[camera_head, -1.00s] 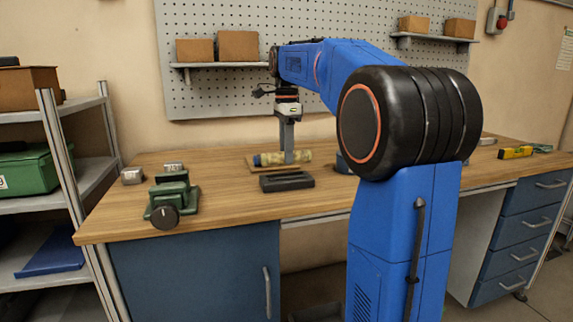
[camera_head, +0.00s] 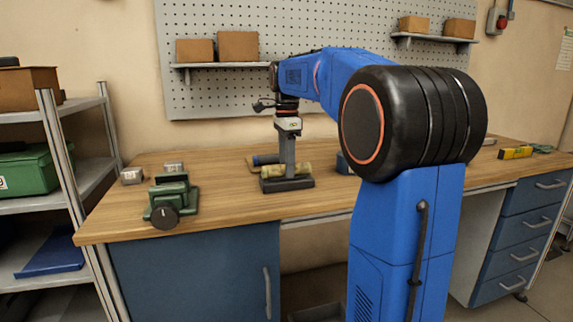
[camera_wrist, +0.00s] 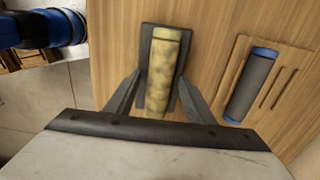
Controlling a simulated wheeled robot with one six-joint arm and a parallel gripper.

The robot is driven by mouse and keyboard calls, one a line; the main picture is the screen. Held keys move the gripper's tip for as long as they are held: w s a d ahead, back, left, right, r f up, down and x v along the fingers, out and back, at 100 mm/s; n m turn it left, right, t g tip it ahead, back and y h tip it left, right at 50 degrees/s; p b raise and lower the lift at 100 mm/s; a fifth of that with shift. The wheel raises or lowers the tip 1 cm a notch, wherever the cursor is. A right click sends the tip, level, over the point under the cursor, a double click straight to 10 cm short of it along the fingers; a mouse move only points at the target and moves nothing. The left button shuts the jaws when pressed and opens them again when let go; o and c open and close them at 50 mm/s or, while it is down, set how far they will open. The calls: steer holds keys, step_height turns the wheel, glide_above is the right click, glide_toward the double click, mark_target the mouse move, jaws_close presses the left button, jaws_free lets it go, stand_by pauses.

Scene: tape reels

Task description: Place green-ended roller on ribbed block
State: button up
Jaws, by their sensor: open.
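A mottled yellow-green roller (camera_wrist: 163,72) lies along the top of a dark block (camera_wrist: 152,33) in the wrist view. In the head view the roller (camera_head: 298,170) and the dark block (camera_head: 290,185) show at the middle of the bench. I cannot make out ribs on the block or a clear green end. My gripper (camera_wrist: 160,88) is open, with one finger on each side of the roller and a gap beside it. In the head view my gripper (camera_head: 287,173) reaches down over the block and hides part of the roller.
A grey blue-ended roller (camera_wrist: 250,88) lies on a slotted wooden board (camera_wrist: 224,80) beside the block. A green vise (camera_head: 174,198) and small metal blocks (camera_head: 132,175) stand on the left of the bench (camera_head: 225,205). A dark blue item (camera_head: 344,165) is close on the right.

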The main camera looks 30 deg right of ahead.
steer(key=shift+r, duration=0.1)
step_height(320, 180, up, 12)
steer(key=s+a+f+n+t, duration=0.1)
steer(key=s+a+f+n, duration=0.4)
steer(key=s+f, duration=0.5)
steer(key=s+a+f+n+t, duration=0.2)
steer(key=s+a+f+n, duration=0.3)
steer(key=s+f+n, duration=0.4)
steer(key=s+a+f+n+t, duration=0.1)
steer(key=s+a+f+n, duration=0.4)
steer(key=s+f, duration=0.6)
steer(key=shift+a+f+n+t, duration=0.4)
steer(key=shift+f+n, duration=0.45)
steer(key=shift+n, duration=0.25)
steer(key=shift+s, duration=0.1)
steer(key=shift+c, duration=0.4)
